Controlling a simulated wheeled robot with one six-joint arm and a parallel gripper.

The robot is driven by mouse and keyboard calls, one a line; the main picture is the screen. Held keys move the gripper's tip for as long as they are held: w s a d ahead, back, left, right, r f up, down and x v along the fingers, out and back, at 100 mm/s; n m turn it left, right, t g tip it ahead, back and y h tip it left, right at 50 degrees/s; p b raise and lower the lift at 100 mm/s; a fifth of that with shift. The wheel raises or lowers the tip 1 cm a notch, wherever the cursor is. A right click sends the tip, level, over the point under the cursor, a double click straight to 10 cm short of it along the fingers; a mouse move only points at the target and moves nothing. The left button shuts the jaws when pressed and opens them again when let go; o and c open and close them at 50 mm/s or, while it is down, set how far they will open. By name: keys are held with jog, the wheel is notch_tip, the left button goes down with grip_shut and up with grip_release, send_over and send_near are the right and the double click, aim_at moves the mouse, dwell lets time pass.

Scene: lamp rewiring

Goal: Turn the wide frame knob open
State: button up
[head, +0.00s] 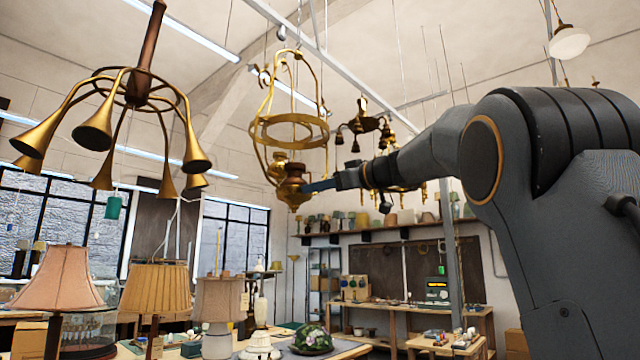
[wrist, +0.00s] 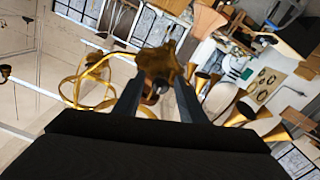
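The brass lamp frame (head: 290,130) hangs from above near the middle of the head view, with a wide ring, tall curved bars and a rounded brass body (head: 293,188) at its foot. My gripper (head: 308,187) reaches in from the right, its fingertips at the right side of that body. In the wrist view my gripper (wrist: 158,92) has its two fingers apart. A small dark-centred round piece, seemingly the knob (wrist: 160,87), shows between them, in front of the brass body (wrist: 157,62). I see no clear contact of the fingers with it.
A brass chandelier with horn-shaped arms (head: 95,125) hangs at left. Shaded lamps (head: 158,290) stand on a bench below. A shelf of shades and a workbench (head: 470,315) are at the back.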

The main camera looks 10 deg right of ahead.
grip_shut()
jog(key=shift+m+b, duration=0.4)
jog(key=shift+b, duration=0.05)
jog(key=shift+w+f+m+b, duration=0.1)
jog(key=shift+m+b, duration=0.8)
jog(key=m+b, duration=0.1)
jog(key=m, duration=0.2)
jog(key=shift+m+b, duration=0.3)
jog(key=shift+b, duration=0.05)
jog(key=m, duration=0.5)
jog(key=shift+d+b, duration=0.15)
jog(key=shift+b, duration=0.15)
jog(key=m+p, duration=0.1)
jog(key=m, duration=0.5)
jog(key=shift+m, duration=0.5)
